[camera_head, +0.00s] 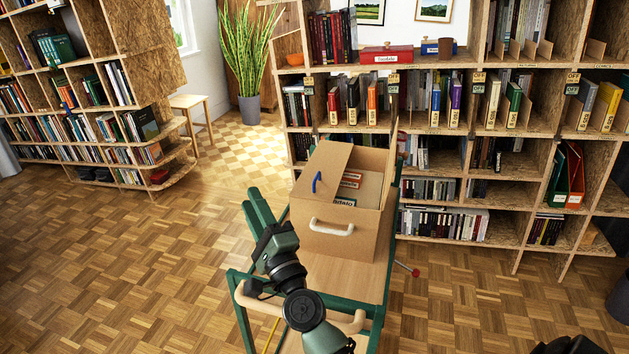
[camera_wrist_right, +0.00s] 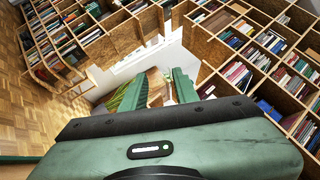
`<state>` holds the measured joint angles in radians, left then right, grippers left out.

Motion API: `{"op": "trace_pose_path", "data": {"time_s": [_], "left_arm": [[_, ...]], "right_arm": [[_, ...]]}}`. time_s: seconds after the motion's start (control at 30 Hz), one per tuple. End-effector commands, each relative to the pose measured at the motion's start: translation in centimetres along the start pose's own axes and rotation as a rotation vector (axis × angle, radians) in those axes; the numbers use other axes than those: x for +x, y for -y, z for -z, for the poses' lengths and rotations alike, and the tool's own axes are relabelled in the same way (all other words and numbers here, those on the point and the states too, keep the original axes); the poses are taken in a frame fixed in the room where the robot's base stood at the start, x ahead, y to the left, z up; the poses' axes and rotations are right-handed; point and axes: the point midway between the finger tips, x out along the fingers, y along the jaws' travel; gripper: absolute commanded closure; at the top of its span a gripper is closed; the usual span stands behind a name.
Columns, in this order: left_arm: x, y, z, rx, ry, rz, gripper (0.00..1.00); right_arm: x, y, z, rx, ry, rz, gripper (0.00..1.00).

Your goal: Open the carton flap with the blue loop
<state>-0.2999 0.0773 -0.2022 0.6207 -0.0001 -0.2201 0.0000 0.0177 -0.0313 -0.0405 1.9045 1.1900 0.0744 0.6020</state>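The brown carton (camera_head: 365,222) stands on a wooden-topped trolley (camera_head: 350,275) with a green frame. Its left flap (camera_head: 327,160) lies over the left part of the opening and carries the blue loop (camera_head: 317,183). Labelled contents (camera_head: 345,190) show beside that flap. Another flap (camera_head: 393,150) stands up on the right side. A pale handle (camera_head: 332,227) is on the front. My right gripper (camera_head: 253,208) is left of the carton, apart from the loop. Its two green fingers (camera_wrist_right: 158,88) are spread, with no held object visible between them. My left gripper is not in view.
A tall bookshelf (camera_head: 450,130) stands behind the carton, and another shelf (camera_head: 90,100) is at the left. A potted plant (camera_head: 248,70) and a stool (camera_head: 192,105) stand at the back. The parquet floor (camera_head: 130,260) left of the trolley is clear.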

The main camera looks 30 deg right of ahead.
Motion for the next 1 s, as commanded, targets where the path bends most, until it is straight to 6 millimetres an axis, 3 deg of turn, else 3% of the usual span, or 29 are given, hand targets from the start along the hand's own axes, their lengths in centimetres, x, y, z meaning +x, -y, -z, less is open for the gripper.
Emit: {"op": "trace_pose_path", "data": {"time_s": [0.03,0.1,0.2,0.3,0.57,1.0], "left_arm": [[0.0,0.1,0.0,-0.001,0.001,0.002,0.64],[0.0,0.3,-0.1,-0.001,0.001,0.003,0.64],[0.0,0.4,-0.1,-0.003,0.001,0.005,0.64],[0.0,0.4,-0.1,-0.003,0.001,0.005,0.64],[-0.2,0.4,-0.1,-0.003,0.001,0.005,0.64],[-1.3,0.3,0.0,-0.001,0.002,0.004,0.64]], "right_arm": [[1.6,1.1,2.6,0.146,-0.117,0.071,0.7],[2.7,1.6,6.3,0.344,-0.283,0.156,0.7],[3.0,0.8,10.8,0.58,-0.498,0.247,0.7],[2.5,-0.7,13.7,0.744,-0.665,0.304,0.7],[2.1,-2.5,16.2,0.878,-0.823,0.348,0.7],[6.2,-2.8,20.9,0.874,-0.82,0.347,0.7]]}}
